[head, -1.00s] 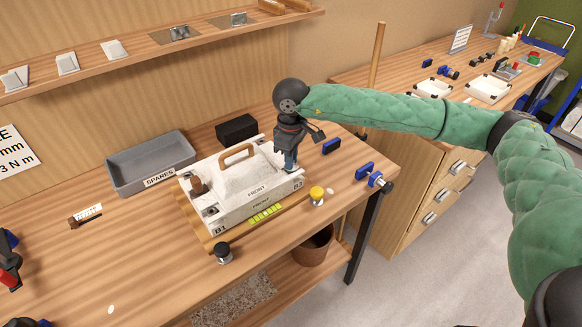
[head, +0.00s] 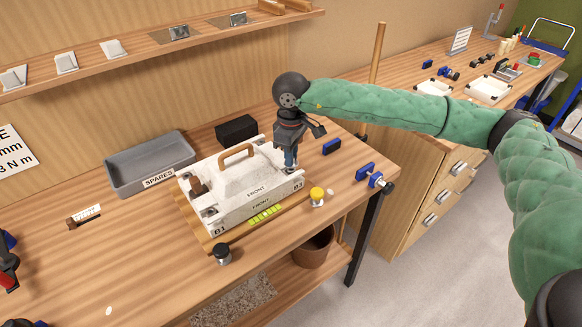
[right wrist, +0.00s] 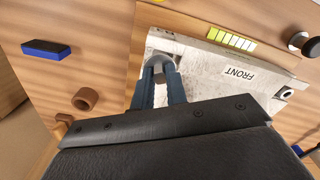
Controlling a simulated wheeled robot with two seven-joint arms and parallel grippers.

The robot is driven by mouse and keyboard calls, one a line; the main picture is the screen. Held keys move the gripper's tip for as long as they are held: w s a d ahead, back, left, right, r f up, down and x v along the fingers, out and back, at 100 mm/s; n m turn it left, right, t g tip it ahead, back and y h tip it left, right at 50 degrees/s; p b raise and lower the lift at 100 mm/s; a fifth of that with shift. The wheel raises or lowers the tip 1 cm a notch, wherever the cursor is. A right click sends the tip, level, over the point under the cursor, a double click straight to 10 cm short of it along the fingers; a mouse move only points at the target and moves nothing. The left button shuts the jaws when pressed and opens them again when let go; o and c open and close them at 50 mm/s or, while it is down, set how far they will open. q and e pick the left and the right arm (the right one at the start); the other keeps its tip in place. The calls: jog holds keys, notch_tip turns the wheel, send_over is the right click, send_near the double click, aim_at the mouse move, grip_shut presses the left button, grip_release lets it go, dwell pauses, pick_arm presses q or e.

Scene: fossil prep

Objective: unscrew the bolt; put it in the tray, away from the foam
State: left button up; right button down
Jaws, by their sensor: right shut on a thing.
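My right gripper (head: 289,166) is upright over the right corner of the white block (head: 235,200), by the B3 label. It is shut on the bolt, and the fingers hide most of it in the head view. In the right wrist view, the blue fingers (right wrist: 160,82) close around a small grey bolt (right wrist: 158,70) at the block's corner. I cannot tell whether its thread is still in the block. The grey tray (head: 112,180) marked SPARES stands left of the block and looks empty. No foam is clearly recognisable.
A black box (head: 237,130) stands behind the block. A yellow-topped knob (head: 318,196), a black-topped knob (head: 222,253) and blue pieces (head: 332,147) lie around it. A brown-handled piece (head: 85,217) lies before the tray. The front left of the bench is mostly clear.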

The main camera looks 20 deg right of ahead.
jog(key=shift+r, duration=0.25)
jog(key=shift+r+b, duration=0.4)
jog(key=shift+r, duration=1.35)
jog(key=shift+f, duration=0.1)
